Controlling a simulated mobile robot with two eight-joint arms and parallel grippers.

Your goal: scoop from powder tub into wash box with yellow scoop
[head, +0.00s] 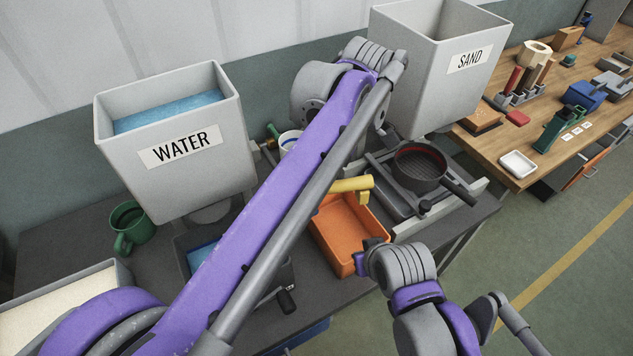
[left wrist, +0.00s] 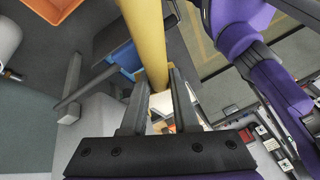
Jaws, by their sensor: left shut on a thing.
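The yellow scoop (head: 352,185) shows in the head view just above the orange box (head: 358,232), partly hidden by my left arm. In the left wrist view my left gripper (left wrist: 160,88) is shut on the scoop's yellow shaft (left wrist: 146,40). That gripper is hidden in the head view. The orange box looks empty where I see inside; I take it as the wash box. A grey tub with cream powder (head: 50,312) stands at the lower left, cut by the frame. My right gripper (head: 366,258) is beside the orange box's near right side; its jaws are unclear.
The WATER tank (head: 185,185) and SAND tank (head: 425,95) stand at the back. A green mug (head: 130,228) is at the left, and a round dark sieve (head: 420,168) stands right of the orange box. A cluttered wooden bench (head: 520,165) is farther right.

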